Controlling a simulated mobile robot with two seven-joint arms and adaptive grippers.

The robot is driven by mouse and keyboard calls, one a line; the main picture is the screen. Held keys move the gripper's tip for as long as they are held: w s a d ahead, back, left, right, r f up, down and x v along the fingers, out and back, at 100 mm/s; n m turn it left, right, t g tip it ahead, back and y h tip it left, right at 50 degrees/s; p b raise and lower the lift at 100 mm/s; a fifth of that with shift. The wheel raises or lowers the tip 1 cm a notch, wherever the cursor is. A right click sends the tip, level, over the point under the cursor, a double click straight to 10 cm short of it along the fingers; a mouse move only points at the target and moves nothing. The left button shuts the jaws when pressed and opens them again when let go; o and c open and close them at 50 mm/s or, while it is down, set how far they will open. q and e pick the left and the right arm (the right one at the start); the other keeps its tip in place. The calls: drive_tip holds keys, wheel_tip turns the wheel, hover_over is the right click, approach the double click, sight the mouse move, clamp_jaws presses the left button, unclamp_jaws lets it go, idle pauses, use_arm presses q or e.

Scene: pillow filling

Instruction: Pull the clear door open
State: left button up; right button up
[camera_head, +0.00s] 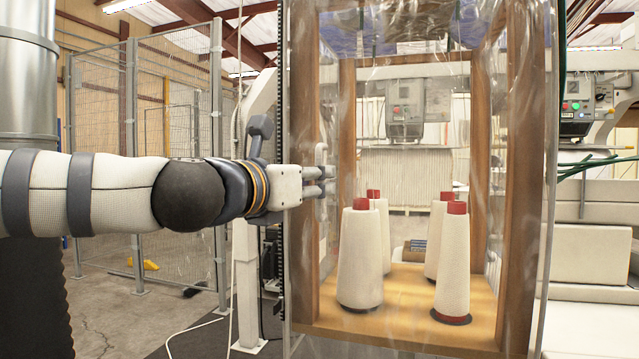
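The clear door (415,220) is a transparent, glossy sheet across the front of a wooden-framed cabinet. It looks closed, though reflections make its edges hard to read. A small pale handle (321,154) stands upright near its left side. My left gripper (326,180) reaches in from the left, with its fingertips at the lower part of the handle. The two fingers lie close together, one above the other. I cannot tell whether they are shut on the handle or only beside it. My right gripper is out of view.
Several white thread cones (361,258) with red tops stand on the cabinet's wooden floor (400,318) behind the door. A wire mesh fence (175,150) stands at the left behind my arm. A machine with a control box (577,103) is at the right.

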use_arm(q)
drive_tip(key=shift+x, duration=1.35)
clamp_jaws()
